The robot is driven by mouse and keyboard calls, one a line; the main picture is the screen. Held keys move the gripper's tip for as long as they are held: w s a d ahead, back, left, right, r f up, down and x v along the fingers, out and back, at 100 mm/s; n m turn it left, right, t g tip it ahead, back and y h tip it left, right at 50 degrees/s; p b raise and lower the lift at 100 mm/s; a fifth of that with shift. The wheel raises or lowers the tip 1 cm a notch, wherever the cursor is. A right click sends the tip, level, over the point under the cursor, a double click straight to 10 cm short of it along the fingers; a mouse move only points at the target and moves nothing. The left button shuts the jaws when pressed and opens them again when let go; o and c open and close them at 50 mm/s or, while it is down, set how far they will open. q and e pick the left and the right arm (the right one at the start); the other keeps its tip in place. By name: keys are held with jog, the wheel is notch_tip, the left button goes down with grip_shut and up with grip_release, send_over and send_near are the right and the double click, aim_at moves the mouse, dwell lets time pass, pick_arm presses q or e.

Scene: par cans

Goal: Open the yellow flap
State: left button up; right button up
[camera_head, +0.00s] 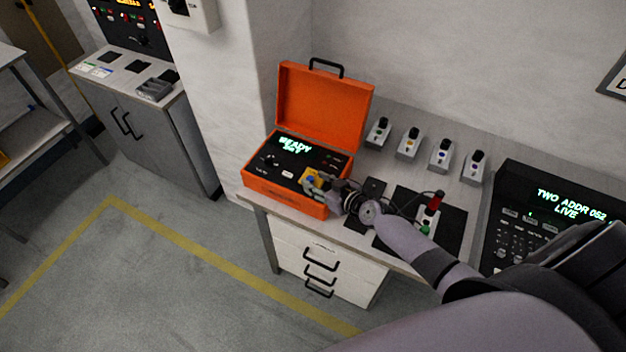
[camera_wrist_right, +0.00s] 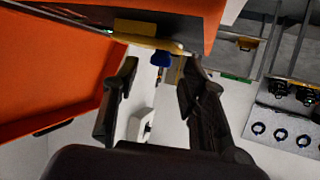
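The yellow flap (camera_head: 306,175) is a small piece at the right front of the black panel in an open orange case (camera_head: 283,187). In the right wrist view the yellow flap (camera_wrist_right: 149,42) runs along the top, with a blue part (camera_wrist_right: 161,59) just below it. My right gripper (camera_head: 322,186) is at the case's right front, close beside the flap and partly covering it. In the wrist view the fingers of my right gripper (camera_wrist_right: 160,78) are apart with nothing between them. Whether a finger touches the flap is unclear. My left gripper is not in view.
The case's raised lid (camera_head: 323,105) stands behind the panel. Several small switch boxes (camera_head: 410,143) line the back of the desk. A red-and-green control (camera_head: 430,212) sits on a black mat right of my gripper. A black console (camera_head: 545,215) stands farther right.

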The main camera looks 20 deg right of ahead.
aim_at(313, 177)
jog(key=shift+x, duration=1.15)
jog(key=shift+s, duration=0.1)
jog(key=shift+c, duration=0.5)
jog(key=shift+d, duration=0.1)
grip_shut()
